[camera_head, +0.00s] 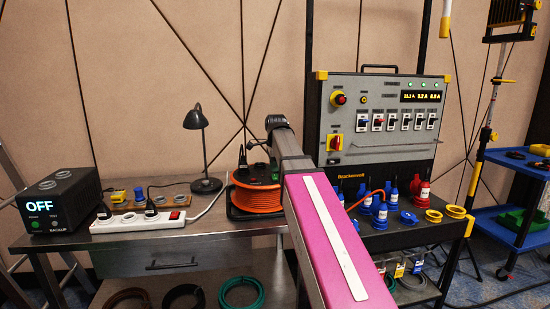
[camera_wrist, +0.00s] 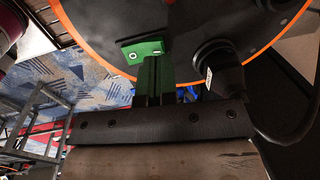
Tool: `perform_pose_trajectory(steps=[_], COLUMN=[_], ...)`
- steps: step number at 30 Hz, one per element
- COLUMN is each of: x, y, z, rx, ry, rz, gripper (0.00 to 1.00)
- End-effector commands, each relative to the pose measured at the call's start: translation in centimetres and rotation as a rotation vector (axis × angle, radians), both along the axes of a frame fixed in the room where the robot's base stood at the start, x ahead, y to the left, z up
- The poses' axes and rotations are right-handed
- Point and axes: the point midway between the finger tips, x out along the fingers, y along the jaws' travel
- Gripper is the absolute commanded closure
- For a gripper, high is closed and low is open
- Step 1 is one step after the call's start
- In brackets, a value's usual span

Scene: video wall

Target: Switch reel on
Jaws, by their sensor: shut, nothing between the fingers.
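The orange cable reel (camera_head: 255,197) stands on the metal bench, left of my arm in the head view. In the wrist view its black face (camera_wrist: 195,25) with an orange rim fills the top. A green rocker switch (camera_wrist: 145,49) with a white round mark and a dash mark is on that face. My gripper (camera_wrist: 153,62) is shut and empty, its fingertips right at the lower edge of the switch. I cannot tell whether they touch it. In the head view my arm hides part of the reel. The switch's on or off position is unclear.
A black plug (camera_wrist: 218,68) with a cable sits on the reel face right of my fingers. A white power strip (camera_head: 140,221), a black lamp (camera_head: 204,150) and a backup unit (camera_head: 58,202) reading OFF stand left. A grey power panel (camera_head: 385,118) stands right.

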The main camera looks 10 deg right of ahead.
Motion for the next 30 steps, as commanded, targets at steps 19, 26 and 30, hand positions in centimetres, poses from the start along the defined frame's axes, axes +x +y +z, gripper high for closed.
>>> perform_pose_trajectory(steps=[19, 26, 30], x=[0.3, 0.4, 0.3], y=[0.0, 0.0, 0.0], z=[-1.7, -2.0, -2.0], rx=[0.000, 0.000, 0.000], ry=[0.000, 0.000, 0.000], rz=[0.000, 0.000, 0.000], gripper=[1.00, 1.00, 1.00])
